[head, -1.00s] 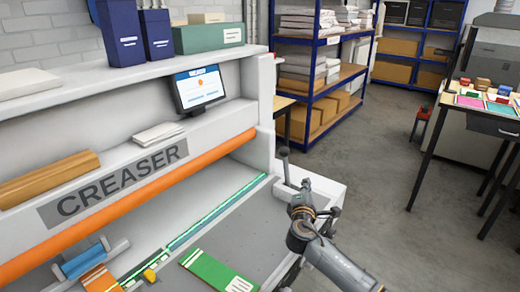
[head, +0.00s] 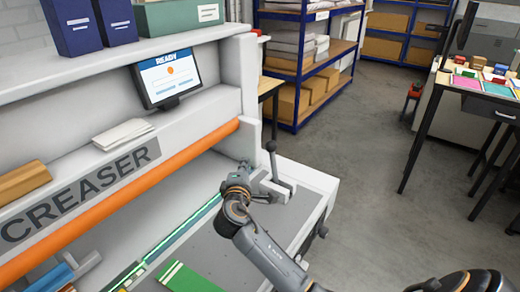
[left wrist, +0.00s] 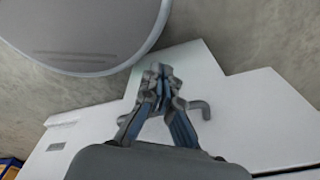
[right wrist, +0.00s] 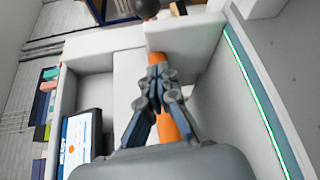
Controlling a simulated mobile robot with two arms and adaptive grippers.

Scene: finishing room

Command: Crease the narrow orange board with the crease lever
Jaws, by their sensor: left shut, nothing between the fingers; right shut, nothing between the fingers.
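The crease lever (head: 270,160) stands upright with a dark ball knob at the right end of the creaser (head: 100,195). In the right wrist view its knob (right wrist: 146,8) shows at the top edge, beyond my fingers. My right gripper (head: 245,168) is shut and empty, just left of the lever; I see no grip on it. In the right wrist view it (right wrist: 157,75) points towards the lever end. My left gripper (left wrist: 160,75) is shut and empty in front of a white panel with a grey handle. The narrow orange board is not visible now.
A green board (head: 185,278) lies on the grey bed. An orange roller (head: 130,195) runs along the creaser. The screen (head: 168,72) reads READY. Blue shelving (head: 310,70) stands behind, and a table (head: 485,90) at the right. The floor between is clear.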

